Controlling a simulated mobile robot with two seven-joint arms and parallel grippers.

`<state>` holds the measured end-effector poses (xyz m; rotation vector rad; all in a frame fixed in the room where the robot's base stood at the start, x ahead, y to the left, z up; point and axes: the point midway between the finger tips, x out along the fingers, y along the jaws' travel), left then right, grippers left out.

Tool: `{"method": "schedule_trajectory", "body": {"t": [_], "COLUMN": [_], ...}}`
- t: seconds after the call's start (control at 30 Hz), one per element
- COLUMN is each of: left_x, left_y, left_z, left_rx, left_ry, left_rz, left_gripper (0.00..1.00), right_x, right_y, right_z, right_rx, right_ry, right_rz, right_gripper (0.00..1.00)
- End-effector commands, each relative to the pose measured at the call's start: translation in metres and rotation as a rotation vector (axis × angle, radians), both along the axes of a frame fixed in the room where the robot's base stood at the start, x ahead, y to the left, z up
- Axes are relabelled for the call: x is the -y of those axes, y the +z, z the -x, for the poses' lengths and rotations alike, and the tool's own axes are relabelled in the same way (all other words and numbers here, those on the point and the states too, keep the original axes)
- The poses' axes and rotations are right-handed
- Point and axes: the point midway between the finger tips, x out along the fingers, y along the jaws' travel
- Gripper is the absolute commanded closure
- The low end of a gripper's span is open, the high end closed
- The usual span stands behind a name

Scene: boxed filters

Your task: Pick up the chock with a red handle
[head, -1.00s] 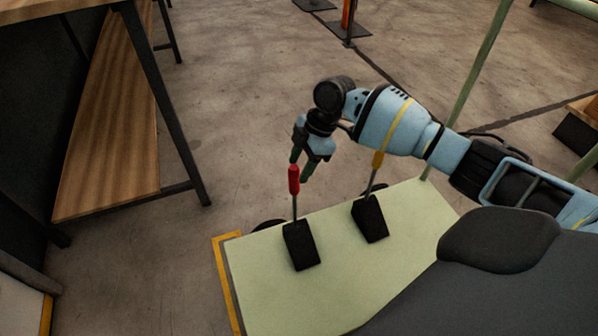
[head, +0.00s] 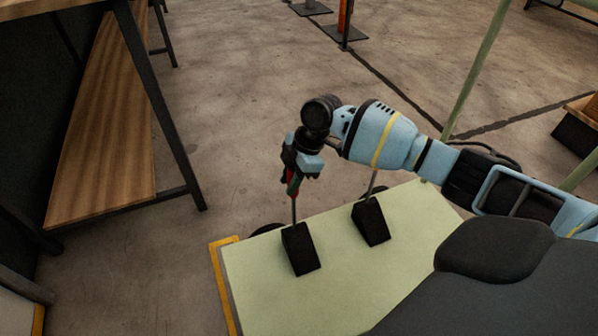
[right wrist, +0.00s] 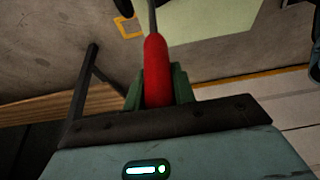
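The chock with a red handle (head: 301,250) is a black wedge with a thin upright rod, standing on the pale green platform. Its red handle (right wrist: 157,72) shows large in the right wrist view, between the green fingers. My right gripper (head: 293,184) is over the handle from above and hides most of it in the head view. In the right wrist view the fingers sit close against both sides of the handle, with no clear gap. My left gripper is not in view.
A second black chock (head: 371,222) stands to the right on the pale green platform (head: 262,292); my right arm hides its handle. A wooden bench (head: 105,130) with dark legs is at the left. Open concrete floor lies beyond the platform.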

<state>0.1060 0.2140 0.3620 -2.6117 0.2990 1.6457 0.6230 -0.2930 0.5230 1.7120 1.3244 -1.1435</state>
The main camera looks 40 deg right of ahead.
Motion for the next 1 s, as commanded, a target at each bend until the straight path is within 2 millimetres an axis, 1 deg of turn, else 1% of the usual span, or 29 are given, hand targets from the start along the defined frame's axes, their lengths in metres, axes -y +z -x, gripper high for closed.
{"method": "schedule_trajectory", "body": {"t": [0.03, 0.1, 0.17, 0.3, 0.53, 0.93, 1.0], "left_x": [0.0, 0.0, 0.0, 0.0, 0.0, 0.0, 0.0], "left_y": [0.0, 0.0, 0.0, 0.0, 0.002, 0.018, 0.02], "left_z": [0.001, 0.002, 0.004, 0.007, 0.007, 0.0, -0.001], "left_rx": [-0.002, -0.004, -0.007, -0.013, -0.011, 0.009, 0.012], "left_ry": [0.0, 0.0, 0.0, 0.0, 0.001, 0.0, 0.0], "left_rz": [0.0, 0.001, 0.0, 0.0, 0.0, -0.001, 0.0], "left_gripper": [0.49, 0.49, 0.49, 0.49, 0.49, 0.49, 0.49], "right_x": [0.0, 0.0, 0.0, 0.0, 0.0, 0.0, -0.002], "right_y": [0.0, 0.0, 0.0, 0.002, 0.007, 0.04, 0.04], "right_z": [0.0, 0.0, 0.0, -0.001, -0.001, -0.001, 0.004], "right_rx": [0.0, 0.0, 0.0, 0.004, 0.005, 0.007, 0.005], "right_ry": [0.0, 0.0, 0.0, 0.0, -0.001, 0.0, 0.002], "right_rz": [0.0, 0.0, 0.0, -0.002, -0.002, -0.003, -0.002], "right_gripper": [0.84, 0.93, 1.0, 1.0, 1.0, 1.0, 1.0]}}
